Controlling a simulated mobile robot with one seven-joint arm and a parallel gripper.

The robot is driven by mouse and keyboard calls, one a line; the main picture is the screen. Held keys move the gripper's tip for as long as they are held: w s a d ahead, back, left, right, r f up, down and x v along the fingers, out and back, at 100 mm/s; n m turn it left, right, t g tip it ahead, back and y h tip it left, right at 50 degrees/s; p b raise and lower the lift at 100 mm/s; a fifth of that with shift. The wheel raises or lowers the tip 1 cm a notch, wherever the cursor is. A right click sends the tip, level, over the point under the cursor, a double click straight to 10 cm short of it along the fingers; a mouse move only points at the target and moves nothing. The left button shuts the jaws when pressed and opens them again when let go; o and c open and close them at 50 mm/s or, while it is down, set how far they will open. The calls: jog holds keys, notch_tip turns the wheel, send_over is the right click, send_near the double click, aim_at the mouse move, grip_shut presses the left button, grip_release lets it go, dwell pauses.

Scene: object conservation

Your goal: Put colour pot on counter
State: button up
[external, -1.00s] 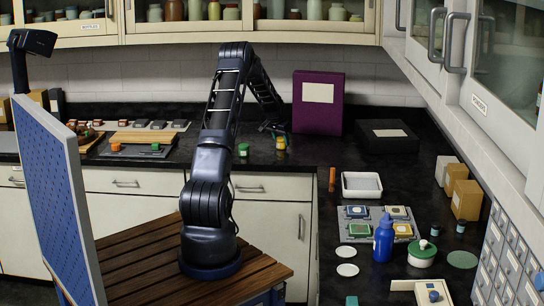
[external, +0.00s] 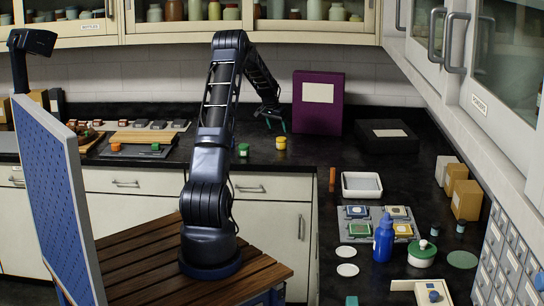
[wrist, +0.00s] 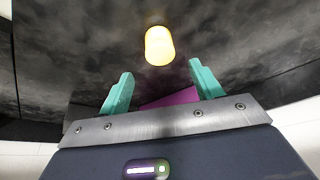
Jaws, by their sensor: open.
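A yellow pot (external: 280,143) with a pale top stands upright on the black counter (external: 215,165). A green pot (external: 243,150) stands to its left on the same counter. My gripper (external: 276,126) is open and empty, just above and behind the yellow pot in the external view, apart from it. In the wrist view the yellow pot (wrist: 159,45) lies beyond the two teal fingers of my gripper (wrist: 160,81), clear of both.
A purple box (external: 318,103) stands close to the right of my gripper, with a flat black box (external: 387,136) beyond it. A white tray (external: 361,185), a blue bottle (external: 383,240) and several tiles are on the right counter. A board with coloured blocks (external: 135,150) lies left.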

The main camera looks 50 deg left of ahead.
jog(key=shift+v, duration=2.05)
jog(key=shift+d, duration=0.1)
jog(key=s+d+r+m, duration=0.1)
jog(key=s+d+r, duration=0.5)
jog(key=d, duration=0.4)
jog(key=s+d+r, duration=0.4)
jog(key=d+r, duration=0.4)
jog(key=d, duration=0.3)
jog(key=s+d+r+m, duration=0.1)
jog(key=s+d+r, duration=0.4)
jog(key=d, duration=0.5)
jog(key=s+d, duration=0.6)
jog(key=s, duration=0.4)
jog(key=s+d, duration=0.6)
jog(key=s, duration=0.5)
jog(key=s+d+h, duration=0.1)
jog(key=s+d, duration=0.5)
jog(key=s, duration=0.5)
jog(key=shift+d+f+m, duration=0.3)
